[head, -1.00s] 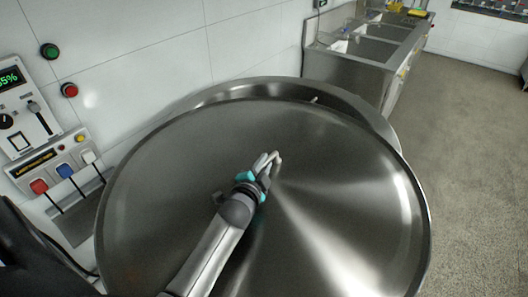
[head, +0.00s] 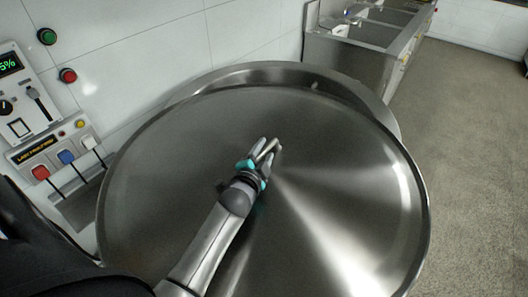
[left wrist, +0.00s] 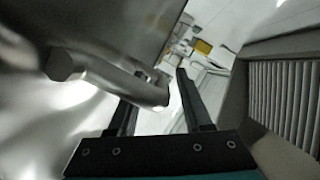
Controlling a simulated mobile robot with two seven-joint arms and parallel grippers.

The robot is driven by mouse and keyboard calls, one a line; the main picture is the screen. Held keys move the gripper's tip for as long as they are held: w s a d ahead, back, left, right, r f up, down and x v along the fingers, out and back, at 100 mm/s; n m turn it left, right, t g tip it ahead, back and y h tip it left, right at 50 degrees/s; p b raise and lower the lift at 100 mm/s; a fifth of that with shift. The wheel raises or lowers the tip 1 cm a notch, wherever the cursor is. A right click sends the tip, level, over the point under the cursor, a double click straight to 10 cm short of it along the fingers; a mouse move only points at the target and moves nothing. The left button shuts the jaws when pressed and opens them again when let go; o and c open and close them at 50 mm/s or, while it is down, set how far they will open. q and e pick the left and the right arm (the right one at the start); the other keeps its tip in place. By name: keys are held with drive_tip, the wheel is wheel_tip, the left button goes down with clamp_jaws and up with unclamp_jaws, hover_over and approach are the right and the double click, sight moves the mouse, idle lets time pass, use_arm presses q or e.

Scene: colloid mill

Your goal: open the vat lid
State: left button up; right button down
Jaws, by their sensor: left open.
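The vat lid (head: 330,190) is a large round shiny metal disc filling the middle of the head view. Behind it shows the curved back rim of the vat (head: 262,73), with a gap between them, so the lid looks tilted or raised at the back. My left gripper (head: 268,149) is over the lid's middle. In the left wrist view, a metal bar handle (left wrist: 115,80) stands off the lid surface, and its rounded end lies between the open fingers of my left gripper (left wrist: 162,78). Contact is not clear. My right gripper is not in view.
A control panel (head: 40,150) with red, blue and white switches is on the wall at left. A green button (head: 46,36) and a red button (head: 68,76) are beside it. A steel sink counter (head: 350,50) stands behind right. The floor at right is clear.

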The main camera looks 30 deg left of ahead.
use_arm(q)
drive_tip(key=v, duration=1.5)
drive_tip(key=shift+s+r, duration=0.1)
drive_tip(key=shift+r, duration=0.05)
